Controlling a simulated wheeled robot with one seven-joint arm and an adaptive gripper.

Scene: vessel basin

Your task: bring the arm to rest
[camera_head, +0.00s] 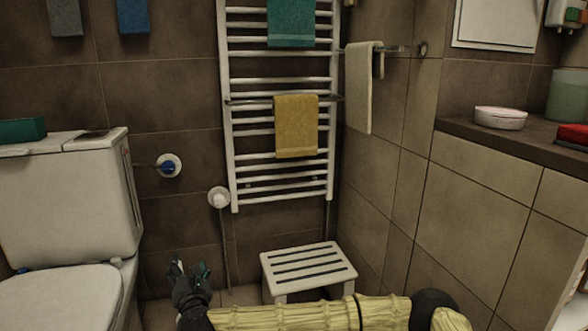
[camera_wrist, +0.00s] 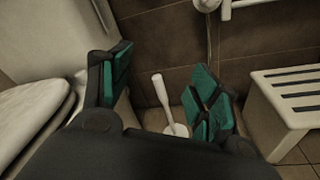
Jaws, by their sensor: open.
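My gripper (camera_head: 188,270) shows low in the head view, at the end of my yellow-sleeved arm, between the toilet and the white stool. In the wrist view my gripper (camera_wrist: 160,92) has its two green-padded fingers wide apart with nothing held between them. A white toilet brush (camera_wrist: 161,92) stands on the floor beyond, seen through the gap between the fingers. The gap between the fingers and the brush cannot be measured from here.
The toilet (camera_head: 68,205) stands at the left and a slatted stool (camera_head: 308,262) at the right. A towel rail (camera_head: 228,120) with towels hangs on the back wall. A counter (camera_head: 470,133) with a white dish (camera_head: 500,118) runs along the right wall.

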